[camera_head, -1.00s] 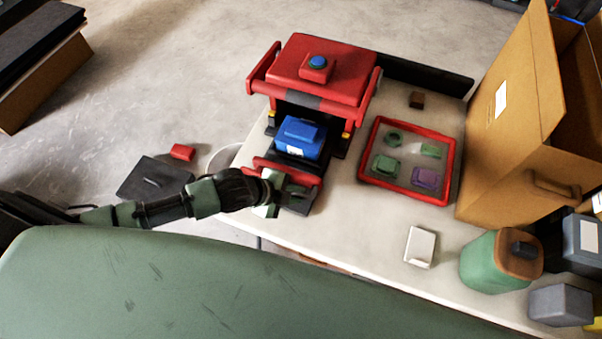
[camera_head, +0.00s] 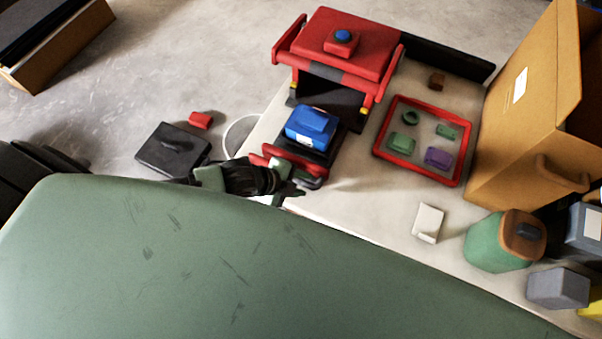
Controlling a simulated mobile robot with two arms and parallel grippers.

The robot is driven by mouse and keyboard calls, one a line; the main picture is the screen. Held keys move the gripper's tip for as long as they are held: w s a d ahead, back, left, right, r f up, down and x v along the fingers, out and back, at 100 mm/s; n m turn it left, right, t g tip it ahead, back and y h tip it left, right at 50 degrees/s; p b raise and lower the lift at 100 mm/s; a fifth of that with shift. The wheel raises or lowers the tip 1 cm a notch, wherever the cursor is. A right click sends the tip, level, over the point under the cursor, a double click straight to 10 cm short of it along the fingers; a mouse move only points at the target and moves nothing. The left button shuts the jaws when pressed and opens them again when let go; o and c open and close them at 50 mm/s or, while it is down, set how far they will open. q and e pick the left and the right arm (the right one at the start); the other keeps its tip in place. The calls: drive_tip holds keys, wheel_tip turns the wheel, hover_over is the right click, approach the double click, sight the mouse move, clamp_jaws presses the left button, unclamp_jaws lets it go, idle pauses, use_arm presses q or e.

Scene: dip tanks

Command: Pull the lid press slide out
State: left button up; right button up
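The red lid press (camera_head: 349,43) stands on the table with a blue button on top. Its slide (camera_head: 322,158) is out at the front, with a red front bar (camera_head: 268,158) and a dark tray. A blue box (camera_head: 311,125) sits on the slide, in front of the press opening. My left gripper (camera_head: 290,179) is at the slide's front edge, and its fingers appear closed on the handle there; the grip is partly hidden by the gripper itself. My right gripper is not in view.
A red-rimmed tray (camera_head: 461,160) holds several small pieces. A cardboard box (camera_head: 515,130), a white block (camera_head: 427,223), a green canister (camera_head: 495,241) and a grey block (camera_head: 558,288) stand right. A dark flat piece (camera_head: 172,150) and a red block (camera_head: 200,120) lie left.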

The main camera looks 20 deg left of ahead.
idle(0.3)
use_arm(q)
drive_tip(key=v, duration=0.8)
drive_tip(key=shift+b, duration=0.4)
drive_tip(key=shift+w, duration=0.1)
